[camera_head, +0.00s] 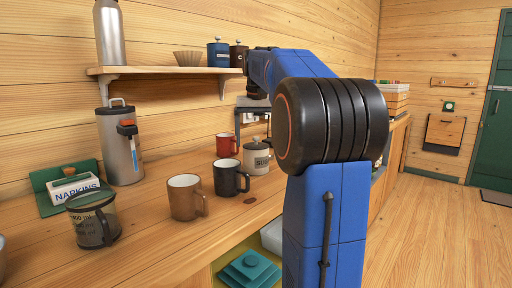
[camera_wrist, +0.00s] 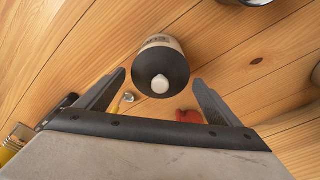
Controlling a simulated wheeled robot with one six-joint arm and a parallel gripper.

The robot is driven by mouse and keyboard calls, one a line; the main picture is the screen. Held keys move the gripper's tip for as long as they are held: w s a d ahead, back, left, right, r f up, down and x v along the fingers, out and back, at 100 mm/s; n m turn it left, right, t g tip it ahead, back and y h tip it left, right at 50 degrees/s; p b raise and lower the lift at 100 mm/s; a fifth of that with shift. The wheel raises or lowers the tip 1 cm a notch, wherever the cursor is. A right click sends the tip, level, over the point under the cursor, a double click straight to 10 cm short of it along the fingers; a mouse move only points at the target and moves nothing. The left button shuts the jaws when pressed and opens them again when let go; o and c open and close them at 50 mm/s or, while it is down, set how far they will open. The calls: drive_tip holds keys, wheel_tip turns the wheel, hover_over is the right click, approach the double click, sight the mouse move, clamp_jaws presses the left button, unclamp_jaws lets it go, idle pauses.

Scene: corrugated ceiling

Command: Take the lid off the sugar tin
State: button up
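The sugar tin (camera_head: 257,160) is a cream canister with dark lettering, standing upright on the wooden counter behind the black mug. Its lid is on. In the wrist view the lid (camera_wrist: 151,69) is a dark disc with a pale knob (camera_wrist: 160,84), and part of the tin's cream body (camera_wrist: 160,41) shows beyond it. My gripper (camera_wrist: 158,77) is open, with one finger on each side of the lid in the picture. No contact shows, and nothing is between the fingers' pads that I can see being held. In the head view my arm partly hides the gripper.
A black mug (camera_head: 231,178), a brown mug (camera_head: 186,197) and a red mug (camera_head: 226,145) stand close by. A glass jar (camera_head: 92,219), napkin box (camera_head: 74,187) and steel canister (camera_head: 121,147) are farther left. A shelf (camera_head: 165,71) hangs above the counter (camera_head: 150,243).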

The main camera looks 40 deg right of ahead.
drive_tip(key=c, duration=0.7)
